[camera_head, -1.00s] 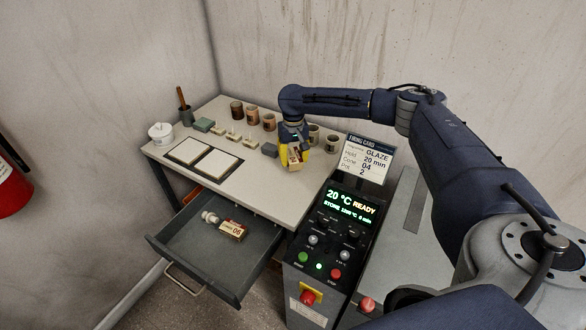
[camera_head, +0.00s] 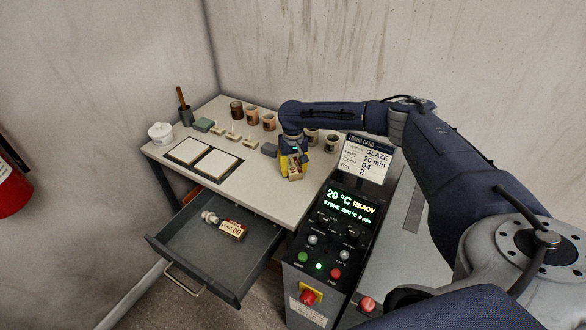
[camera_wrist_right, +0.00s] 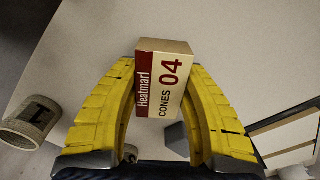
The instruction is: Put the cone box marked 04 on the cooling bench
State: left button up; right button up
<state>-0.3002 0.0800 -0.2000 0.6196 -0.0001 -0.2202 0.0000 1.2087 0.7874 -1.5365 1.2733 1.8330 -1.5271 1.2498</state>
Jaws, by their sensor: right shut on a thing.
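The cone box marked 04 (camera_wrist_right: 165,82) is a small cream and dark red box, its label readable in the right wrist view. It also shows in the head view (camera_head: 295,172). My right gripper (camera_wrist_right: 163,85), with yellow fingers, is shut on it, one finger on each side. In the head view the right gripper (camera_head: 293,165) is over the front right part of the cooling bench (camera_head: 262,195), a pale-topped table. The box is at or close above the bench top; I cannot tell whether it touches. My left gripper is not in view.
Cups (camera_head: 252,116) and small cone stands (camera_head: 232,134) line the bench's back. An open drawer (camera_head: 195,250) holds another box, marked 06 (camera_head: 232,230). A control panel (camera_head: 328,250) stands at front right.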

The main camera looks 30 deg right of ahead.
aim_at(293, 165)
jog(key=o, duration=1.2)
jog(key=shift+f, duration=0.1)
jog(key=shift+c, duration=0.2)
notch_tip(293, 165, up, 12)
